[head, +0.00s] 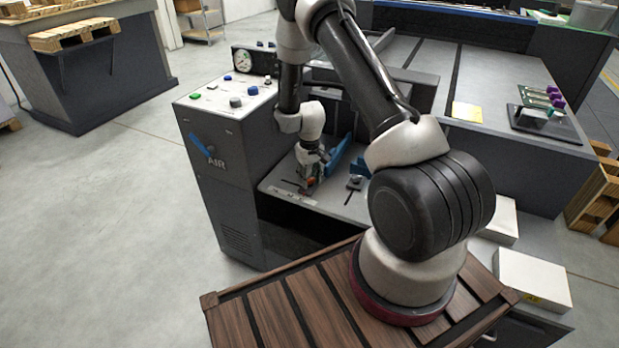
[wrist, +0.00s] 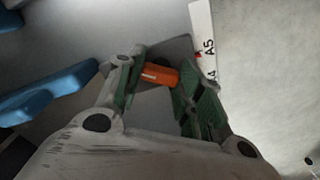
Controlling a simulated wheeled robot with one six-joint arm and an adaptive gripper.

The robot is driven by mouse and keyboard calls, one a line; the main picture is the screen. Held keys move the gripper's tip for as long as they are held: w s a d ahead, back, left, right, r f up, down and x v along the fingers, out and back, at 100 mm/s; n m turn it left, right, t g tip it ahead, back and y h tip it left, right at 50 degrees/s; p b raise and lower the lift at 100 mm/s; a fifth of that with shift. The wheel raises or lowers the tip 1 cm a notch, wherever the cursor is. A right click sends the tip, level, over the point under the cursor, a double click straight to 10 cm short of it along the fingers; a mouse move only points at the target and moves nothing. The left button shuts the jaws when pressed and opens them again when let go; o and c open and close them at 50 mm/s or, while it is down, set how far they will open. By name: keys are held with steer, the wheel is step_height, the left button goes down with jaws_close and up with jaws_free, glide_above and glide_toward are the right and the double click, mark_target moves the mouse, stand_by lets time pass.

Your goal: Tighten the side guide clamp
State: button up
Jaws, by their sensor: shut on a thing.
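An orange clamp handle (wrist: 159,75) lies between the two green-padded fingers of my gripper (wrist: 158,88) in the wrist view, and the fingers are shut on it. A dark grey block or plate lies just beyond the handle, partly hidden by the fingers. In the head view my gripper (head: 309,186) points down at the grey machine shelf, with a speck of orange at its tip. Blue side guides (head: 338,156) stand just to its right; they also show at the left of the wrist view (wrist: 42,93).
The control cabinet (head: 216,150) with buttons, a gauge and a blue AIR lever stands left of my gripper. A small dark clamp (head: 355,183) sits on the shelf to the right. White stacks (head: 533,279) lie at right.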

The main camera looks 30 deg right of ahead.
mark_target(310, 179)
steer(key=shift+m, duration=0.8)
steer(key=o, duration=1)
step_height(310, 179, up, 12)
steer(key=shift+s, duration=0.1)
